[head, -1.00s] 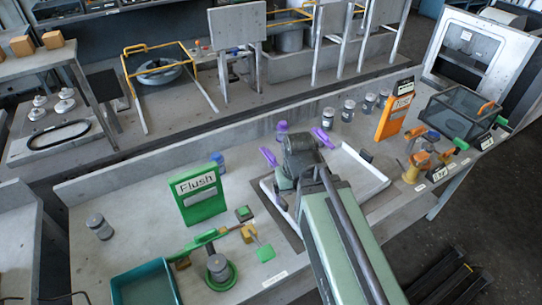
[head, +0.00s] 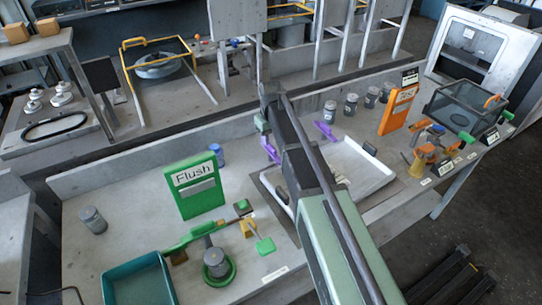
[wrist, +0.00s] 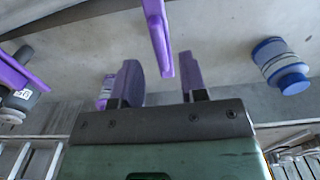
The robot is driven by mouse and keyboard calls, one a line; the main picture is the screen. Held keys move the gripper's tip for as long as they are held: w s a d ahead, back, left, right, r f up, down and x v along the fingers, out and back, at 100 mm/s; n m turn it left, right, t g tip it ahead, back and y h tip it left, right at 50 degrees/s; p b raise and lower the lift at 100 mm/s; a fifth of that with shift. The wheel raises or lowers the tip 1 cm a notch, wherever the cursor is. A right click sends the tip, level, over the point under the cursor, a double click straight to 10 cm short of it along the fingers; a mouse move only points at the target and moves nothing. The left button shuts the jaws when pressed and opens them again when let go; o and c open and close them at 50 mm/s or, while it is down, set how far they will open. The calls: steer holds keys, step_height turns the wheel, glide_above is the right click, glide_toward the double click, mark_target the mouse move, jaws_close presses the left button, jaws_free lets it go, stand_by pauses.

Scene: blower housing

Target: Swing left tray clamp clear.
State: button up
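The left tray clamp, a purple lever (head: 270,150), stands at the far left corner of the white tray (head: 362,172). In the wrist view its purple lever (wrist: 158,40) comes down from the top edge, its tip between the fingers' lines. My gripper (wrist: 159,63) is open, one purplish finger on each side of the lever, with gaps on both sides. I cannot tell how deep the lever sits between the fingers. In the head view my arm hides most of the gripper, close to the clamp. The right tray clamp (head: 325,131) is also purple.
The green Flush board (head: 197,186) is left of the tray. Several grey jars (head: 351,105) line the back, left of an orange board (head: 398,108).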

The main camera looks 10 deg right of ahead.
mark_target(271, 145)
step_height(271, 145, down, 4)
steer(key=shift+f+b, duration=0.1)
steer(key=shift+b, duration=1.05)
steer(key=shift+r, duration=0.2)
jaws_close()
